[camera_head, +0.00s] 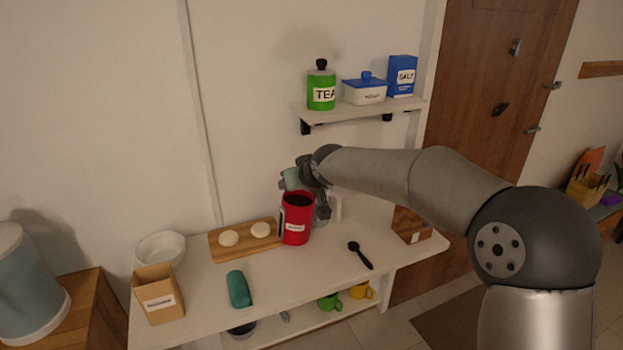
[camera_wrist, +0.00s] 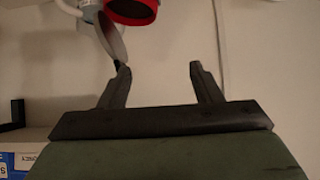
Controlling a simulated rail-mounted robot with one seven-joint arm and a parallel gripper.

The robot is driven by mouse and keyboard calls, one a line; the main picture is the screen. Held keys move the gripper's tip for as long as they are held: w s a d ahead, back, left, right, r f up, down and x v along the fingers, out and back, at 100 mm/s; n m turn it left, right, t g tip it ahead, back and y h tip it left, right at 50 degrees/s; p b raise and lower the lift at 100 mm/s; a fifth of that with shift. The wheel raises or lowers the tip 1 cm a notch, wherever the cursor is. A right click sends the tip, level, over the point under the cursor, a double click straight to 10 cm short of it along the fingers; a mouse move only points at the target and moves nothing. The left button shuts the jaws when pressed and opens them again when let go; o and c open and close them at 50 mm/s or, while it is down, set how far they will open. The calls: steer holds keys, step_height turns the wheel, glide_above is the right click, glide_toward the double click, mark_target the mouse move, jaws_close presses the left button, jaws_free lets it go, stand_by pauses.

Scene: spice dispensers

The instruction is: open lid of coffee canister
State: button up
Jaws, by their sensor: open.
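The red coffee canister (camera_head: 296,229) stands upright on the table with a white label on its front. Its top shows as a dark round opening. In the wrist view its red rim (camera_wrist: 130,17) is at the top edge, around a dark inside. A grey, oval lid-like piece (camera_wrist: 110,38) hangs tilted beside the rim, its lower tip at or very near my left fingertip. My gripper (camera_wrist: 158,69) is open, with nothing between its fingers. In the head view my wrist is just above and behind the canister and partly hides the lid side.
A wooden board (camera_head: 215,250) with two pale rounds lies left of the canister. A black spoon (camera_head: 362,256) lies to the right, and a teal item (camera_head: 239,289) in front. A wall shelf (camera_head: 350,111) holds a green tea canister (camera_head: 321,90) above.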

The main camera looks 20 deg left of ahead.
steer(key=b+v, duration=0.2)
steer(key=v, duration=1)
steer(key=shift+s+r, duration=0.2)
steer(key=shift+s, duration=0.1)
steer(key=shift+d, duration=0.15)
